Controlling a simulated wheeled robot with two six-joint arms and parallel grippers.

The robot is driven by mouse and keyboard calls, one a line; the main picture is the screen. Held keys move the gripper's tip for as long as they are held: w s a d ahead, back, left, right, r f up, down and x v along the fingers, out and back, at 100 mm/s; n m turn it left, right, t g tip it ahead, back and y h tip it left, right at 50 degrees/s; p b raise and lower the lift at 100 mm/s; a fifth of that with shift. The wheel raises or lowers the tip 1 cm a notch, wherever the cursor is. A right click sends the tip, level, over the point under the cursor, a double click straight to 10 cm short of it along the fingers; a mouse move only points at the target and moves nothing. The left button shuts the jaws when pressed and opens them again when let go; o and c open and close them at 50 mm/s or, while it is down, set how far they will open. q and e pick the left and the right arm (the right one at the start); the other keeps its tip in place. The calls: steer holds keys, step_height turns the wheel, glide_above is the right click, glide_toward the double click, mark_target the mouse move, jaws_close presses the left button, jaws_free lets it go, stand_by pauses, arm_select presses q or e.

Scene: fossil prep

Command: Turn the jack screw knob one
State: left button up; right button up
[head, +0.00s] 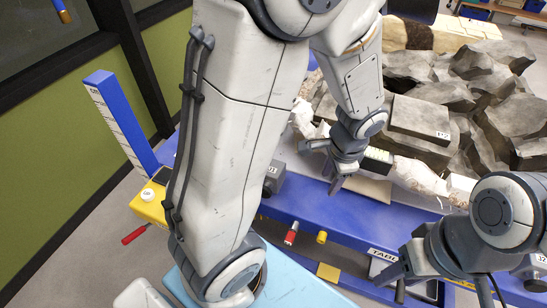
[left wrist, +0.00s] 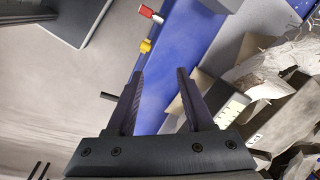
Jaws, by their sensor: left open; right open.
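A red knob (head: 291,233) and a yellow knob (head: 321,237) stick out from the front side of the blue table (head: 345,218). They also show in the left wrist view, the red knob (left wrist: 150,14) above the yellow knob (left wrist: 146,46). I cannot tell which part is jack screw knob one. My left gripper (head: 322,168) is open and empty over the table's front edge, beyond the knobs in the head view; in the left wrist view its fingers (left wrist: 160,76) are apart and touch neither knob. My right gripper (head: 392,284) is open at the lower right, by the table's front.
Grey rocks (head: 430,80) and white wrapped pieces (head: 415,175) crowd the table top. A blue upright scale (head: 120,120) and a red handle (head: 135,235) stand at the left. My left arm hides the table's left part.

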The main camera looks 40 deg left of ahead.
arm_select(q)
steer(key=w+a+f+m+p, duration=0.2)
steer(key=w+a+m+p, duration=0.1)
steer(key=a+p, duration=1.15)
arm_select(e)
step_height(320, 180, up, 15)
steer(key=b, duration=0.2)
arm_select(q)
steer(key=s+a+f+m, duration=0.1)
steer(key=a+f, duration=0.1)
steer(key=f, duration=0.1)
steer(key=s+a+f+m+h, duration=0.1)
steer(key=a+f, duration=0.1)
steer(key=f, duration=0.1)
steer(key=s+a+f+m+g, duration=0.1)
steer(key=a+f, duration=0.1)
steer(key=f, duration=0.1)
steer(key=shift+f, duration=0.2)
steer(key=shift+f+m+b, duration=0.25)
steer(key=shift+m+b, duration=0.05)
step_height(320, 180, down, 10)
steer(key=b, duration=1)
arm_select(e)
step_height(320, 180, down, 10)
arm_select(q)
jaws_close()
arm_select(e)
steer(key=shift+f, duration=0.1)
